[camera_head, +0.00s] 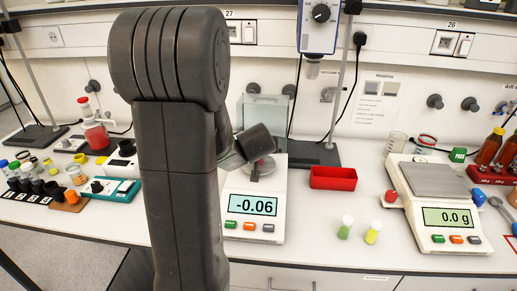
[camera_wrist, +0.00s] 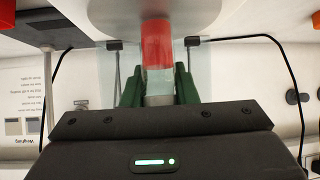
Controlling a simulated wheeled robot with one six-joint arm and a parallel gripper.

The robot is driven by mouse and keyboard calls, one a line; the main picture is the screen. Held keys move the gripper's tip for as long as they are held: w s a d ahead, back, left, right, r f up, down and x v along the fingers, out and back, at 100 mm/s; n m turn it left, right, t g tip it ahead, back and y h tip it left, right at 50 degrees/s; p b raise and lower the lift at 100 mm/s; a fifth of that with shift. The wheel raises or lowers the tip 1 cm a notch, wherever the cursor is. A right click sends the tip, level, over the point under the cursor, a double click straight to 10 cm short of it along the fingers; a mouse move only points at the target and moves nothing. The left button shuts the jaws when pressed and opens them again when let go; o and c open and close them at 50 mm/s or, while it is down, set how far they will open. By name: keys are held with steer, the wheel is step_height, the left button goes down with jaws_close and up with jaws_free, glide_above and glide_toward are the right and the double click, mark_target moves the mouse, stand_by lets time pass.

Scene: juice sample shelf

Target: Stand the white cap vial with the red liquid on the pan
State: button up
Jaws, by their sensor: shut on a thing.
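The vial with red liquid (camera_wrist: 157,45) is in the wrist view, between the green fingers of my gripper (camera_wrist: 158,84). The fingers are shut on its pale upper end, and the red part points away from the gripper. A round grey pan (camera_wrist: 112,12) lies behind the vial's far end; I cannot tell whether they touch. In the head view my gripper (camera_head: 252,146) is over the left balance (camera_head: 254,205), which reads -0.06. My arm and gripper hide most of its pan and the vial there.
A glass shield (camera_head: 262,108) stands behind the left balance. A red tray (camera_head: 333,177) and two vials with yellow-green liquid (camera_head: 345,228) (camera_head: 373,233) are to its right. Another balance (camera_head: 450,217), reading 0.0 g, stands farther right. Jars and several vials crowd the left bench.

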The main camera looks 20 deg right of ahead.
steer(key=shift+f, duration=0.2)
steer(key=o, duration=1)
steer(key=shift+s+a+r, duration=0.1)
steer(key=shift+s+r, duration=0.1)
steer(key=shift+r, duration=0.25)
steer(key=p+v, duration=0.5)
steer(key=v, duration=0.6)
steer(key=shift+s+a+r, duration=0.1)
steer(key=shift+s, duration=0.1)
